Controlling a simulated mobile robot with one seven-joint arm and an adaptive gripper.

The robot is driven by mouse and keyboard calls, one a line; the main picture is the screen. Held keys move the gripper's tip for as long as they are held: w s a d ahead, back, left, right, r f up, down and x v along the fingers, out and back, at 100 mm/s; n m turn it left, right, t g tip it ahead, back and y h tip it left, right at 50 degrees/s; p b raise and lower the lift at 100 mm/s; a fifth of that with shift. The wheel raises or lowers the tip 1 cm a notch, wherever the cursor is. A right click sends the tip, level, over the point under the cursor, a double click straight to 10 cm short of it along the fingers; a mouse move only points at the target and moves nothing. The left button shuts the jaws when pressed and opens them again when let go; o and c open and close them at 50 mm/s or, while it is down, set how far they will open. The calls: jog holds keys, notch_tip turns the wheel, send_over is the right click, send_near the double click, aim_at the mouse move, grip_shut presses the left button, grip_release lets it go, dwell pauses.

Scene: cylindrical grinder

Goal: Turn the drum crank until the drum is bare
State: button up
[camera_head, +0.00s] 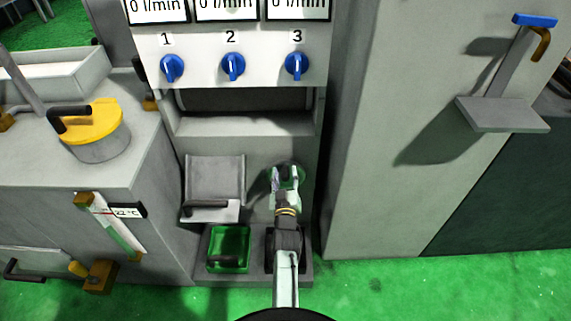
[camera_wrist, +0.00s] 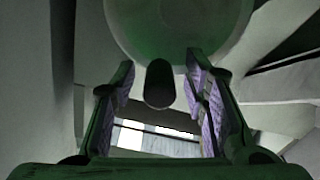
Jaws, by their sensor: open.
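My gripper (camera_head: 286,176) reaches into the lower right of the machine front in the head view, and the arm hides much of what is behind it. In the wrist view a large pale round disc (camera_wrist: 180,30) fills the top. A dark, rounded crank handle (camera_wrist: 159,84) sticks out from its lower part. My gripper (camera_wrist: 160,72) is open, with one finger on each side of the handle. Gaps show on both sides, and I cannot tell if either finger touches it. The drum surface and anything on it cannot be made out.
Left of my arm are a grey chute with a dark handle (camera_head: 206,205) and a green tray (camera_head: 230,246). Blue knobs (camera_head: 233,66) sit above. A yellow-lidded pot (camera_head: 92,121) stands on the left bench. A tall grey cabinet (camera_head: 375,200) rises close on the right.

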jog(key=shift+w, duration=0.4)
jog(key=shift+s+r, duration=0.1)
jog(key=shift+c, duration=0.5)
grip_shut()
